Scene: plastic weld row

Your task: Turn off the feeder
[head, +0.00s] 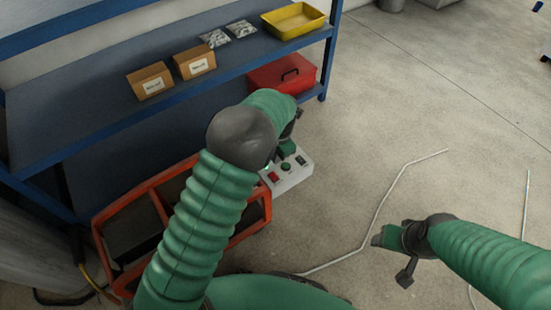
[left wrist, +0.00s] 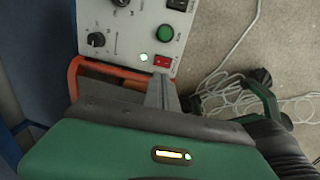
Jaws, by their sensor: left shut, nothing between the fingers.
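The feeder's pale control panel (head: 293,178) sits at the middle of the head view, partly behind my left arm. In the left wrist view the panel (left wrist: 130,33) shows a red rocker switch (left wrist: 162,62), a green round button (left wrist: 165,32), a black switch (left wrist: 178,5), dark knobs and a lit whitish-green lamp (left wrist: 144,57). My left gripper (left wrist: 161,78) is shut and empty, its tips just below the red switch; I cannot tell whether they touch it. My right gripper (head: 384,238) is over the floor at the right, away from the panel; its jaw opening is unclear.
An orange-framed container (head: 108,262) stands beside the panel, under my left arm. A blue shelf (head: 75,120) behind carries cardboard boxes (head: 151,81), a yellow tray (head: 293,35) and a lower red box (head: 265,76). White cable (head: 377,212) runs over the otherwise open floor at right.

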